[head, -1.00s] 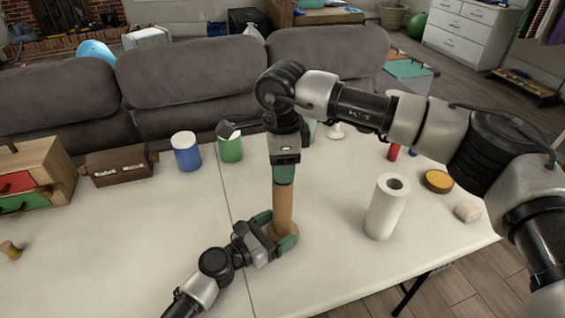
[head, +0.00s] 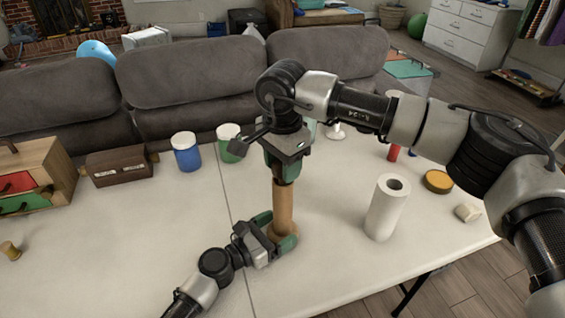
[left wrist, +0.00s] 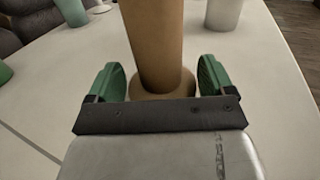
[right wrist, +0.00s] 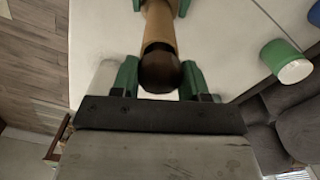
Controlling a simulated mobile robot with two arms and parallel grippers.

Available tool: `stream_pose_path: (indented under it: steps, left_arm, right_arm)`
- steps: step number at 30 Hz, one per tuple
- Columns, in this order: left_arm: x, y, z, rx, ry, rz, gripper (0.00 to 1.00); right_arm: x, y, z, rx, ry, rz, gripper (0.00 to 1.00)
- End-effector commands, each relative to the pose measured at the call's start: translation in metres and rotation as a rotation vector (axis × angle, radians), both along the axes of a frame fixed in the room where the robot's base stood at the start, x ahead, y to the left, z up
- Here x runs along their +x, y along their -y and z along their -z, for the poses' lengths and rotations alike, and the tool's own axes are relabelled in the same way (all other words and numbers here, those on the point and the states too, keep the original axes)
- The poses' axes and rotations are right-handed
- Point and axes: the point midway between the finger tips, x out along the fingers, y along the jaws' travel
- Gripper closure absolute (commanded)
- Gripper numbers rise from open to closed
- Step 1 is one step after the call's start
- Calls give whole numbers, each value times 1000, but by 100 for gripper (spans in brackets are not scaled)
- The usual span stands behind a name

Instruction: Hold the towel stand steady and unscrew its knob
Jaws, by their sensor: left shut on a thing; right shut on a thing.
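The towel stand (head: 283,207) is a brown wooden post standing upright on the white table. It also shows in the left wrist view (left wrist: 155,45), rising from a round base (left wrist: 160,86). My left gripper (head: 272,233) is low at the stand, its green fingers on either side of the base and shut on it. My right gripper (head: 284,170) points down from above, shut on the knob. In the right wrist view the dark brown knob (right wrist: 160,68) sits between the green fingers at the post's top end. In the head view the knob is mostly hidden by the right gripper.
A white paper roll (head: 385,210) stands right of the stand. A blue jar (head: 187,155), a green jar (head: 230,148), a brown case (head: 118,166) and a small drawer box (head: 38,180) stand toward the back left. A grey sofa (head: 190,75) is behind the table.

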Motion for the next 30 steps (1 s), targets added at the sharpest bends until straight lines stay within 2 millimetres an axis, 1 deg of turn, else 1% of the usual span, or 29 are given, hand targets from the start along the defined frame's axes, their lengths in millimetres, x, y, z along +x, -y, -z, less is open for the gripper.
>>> stream_pose_path:
  steps: [20,30]
  left_arm:
    - [0,0,0,0,-1,0,83]
    - [0,0,0,1,-1,0,83]
  right_arm:
    - [0,0,-21,0,0,1,84]
    - [0,0,-22,0,0,0,84]
